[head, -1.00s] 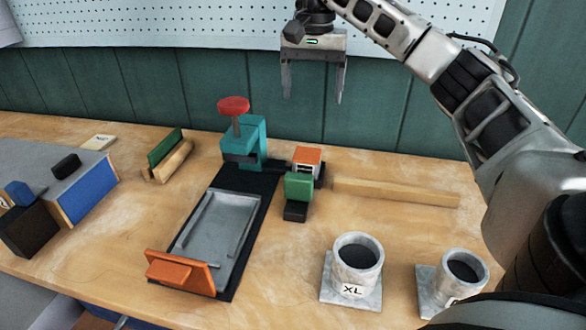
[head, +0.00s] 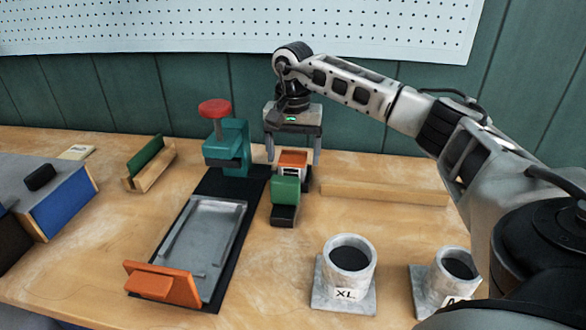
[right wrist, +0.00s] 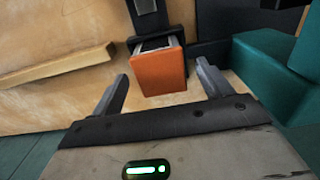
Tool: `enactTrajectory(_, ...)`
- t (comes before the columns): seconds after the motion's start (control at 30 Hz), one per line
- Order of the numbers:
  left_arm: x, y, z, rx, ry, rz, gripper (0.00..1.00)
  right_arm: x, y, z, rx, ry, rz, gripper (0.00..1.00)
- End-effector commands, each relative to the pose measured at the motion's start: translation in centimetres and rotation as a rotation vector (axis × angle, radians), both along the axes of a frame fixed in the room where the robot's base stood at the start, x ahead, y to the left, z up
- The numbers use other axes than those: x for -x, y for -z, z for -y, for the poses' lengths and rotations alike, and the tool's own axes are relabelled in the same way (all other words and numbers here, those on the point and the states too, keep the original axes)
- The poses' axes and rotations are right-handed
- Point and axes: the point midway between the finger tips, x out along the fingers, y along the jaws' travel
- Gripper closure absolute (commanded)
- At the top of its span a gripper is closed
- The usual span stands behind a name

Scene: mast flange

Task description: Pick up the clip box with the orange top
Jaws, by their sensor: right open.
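The clip box with the orange top (head: 292,159) stands on the table behind a green-topped box (head: 284,190), to the right of the teal clamp press. In the right wrist view its orange top (right wrist: 160,71) shows between and a little beyond the fingertips. My right gripper (head: 293,160) is open above and around the far side of the orange-topped box, with its fingers to the left and right of it; it also shows in the right wrist view (right wrist: 163,85). I cannot tell how far above the box the fingertips are. My left gripper is not in view.
A teal press (head: 228,148) with a red knob stands close on the left. A grey tray (head: 203,235) with an orange end lies in front of it. A wooden bar (head: 385,193) lies to the right. A stone cup marked XL (head: 349,262) stands at front right.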

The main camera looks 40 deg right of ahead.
Motion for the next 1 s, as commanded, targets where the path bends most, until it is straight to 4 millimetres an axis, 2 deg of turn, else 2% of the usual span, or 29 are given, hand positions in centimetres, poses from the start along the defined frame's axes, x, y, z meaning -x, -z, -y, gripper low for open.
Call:
enactTrajectory(0.13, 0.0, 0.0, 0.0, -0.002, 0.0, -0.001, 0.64, 0.0, 1.9, 0.0, 0.001, 0.0, -0.001, 0.22)
enactTrajectory(0.4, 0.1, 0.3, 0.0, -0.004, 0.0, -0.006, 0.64, 0.0, 2.3, 0.0, 0.0, 0.0, 0.001, 0.22)
enactTrajectory(0.43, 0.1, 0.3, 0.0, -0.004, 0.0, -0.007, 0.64, 0.0, 2.3, 0.0, 0.0, 0.0, 0.001, 0.25)
enactTrajectory(0.6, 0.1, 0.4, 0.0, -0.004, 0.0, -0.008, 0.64, 0.0, 2.3, 0.0, -0.001, 0.0, 0.001, 0.72)
enactTrajectory(1.0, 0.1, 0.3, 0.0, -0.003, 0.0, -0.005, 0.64, -0.1, 1.8, 0.0, 0.0, 0.0, 0.004, 0.74)
